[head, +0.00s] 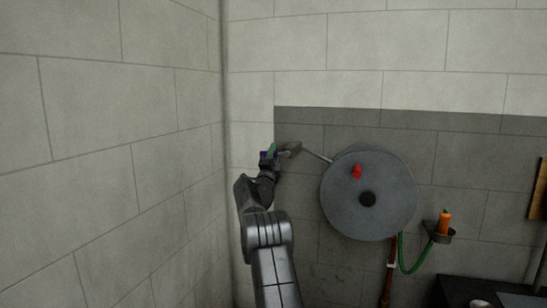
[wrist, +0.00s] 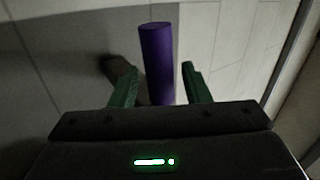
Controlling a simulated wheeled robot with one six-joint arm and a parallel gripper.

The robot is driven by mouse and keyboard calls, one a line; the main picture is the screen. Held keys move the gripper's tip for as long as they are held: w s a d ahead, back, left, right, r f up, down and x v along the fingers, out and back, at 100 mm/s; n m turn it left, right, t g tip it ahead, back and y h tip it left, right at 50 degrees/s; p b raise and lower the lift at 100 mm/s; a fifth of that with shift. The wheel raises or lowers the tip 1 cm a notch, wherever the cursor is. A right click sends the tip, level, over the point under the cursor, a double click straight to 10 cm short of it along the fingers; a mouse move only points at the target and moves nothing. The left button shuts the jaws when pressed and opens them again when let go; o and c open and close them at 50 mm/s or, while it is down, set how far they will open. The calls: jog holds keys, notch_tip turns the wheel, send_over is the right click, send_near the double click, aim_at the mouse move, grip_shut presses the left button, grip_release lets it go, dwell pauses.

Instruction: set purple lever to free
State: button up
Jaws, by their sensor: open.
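The purple lever (wrist: 157,55) shows in the wrist view as an upright purple cylinder. It stands between the two green fingers of my gripper (wrist: 161,68), which are apart, with a visible gap on the right finger's side. Its lower end is hidden behind the gripper body. In the head view my gripper (head: 269,153) is by the wall near the corner, left of a large grey disc (head: 340,205). Only a small purple patch shows there; the arm hides the rest. No marking for free is readable.
A thin rod runs from a grey-brown lump (head: 291,149) beside my gripper to the disc. The disc carries a red knob (head: 357,171) and a dark hub (head: 367,199). An orange object (head: 445,221) with a green cord is at the right. The left wall is close.

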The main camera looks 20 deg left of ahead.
jog(key=b+v, duration=0.1)
jog(key=v, duration=1.2)
jog(key=shift+s+f, duration=0.2)
jog(key=shift+s, duration=0.15)
jog(key=p+x, duration=0.1)
jog(key=x, duration=1.3)
jog(key=shift+s+f, duration=0.1)
dwell(0.4)
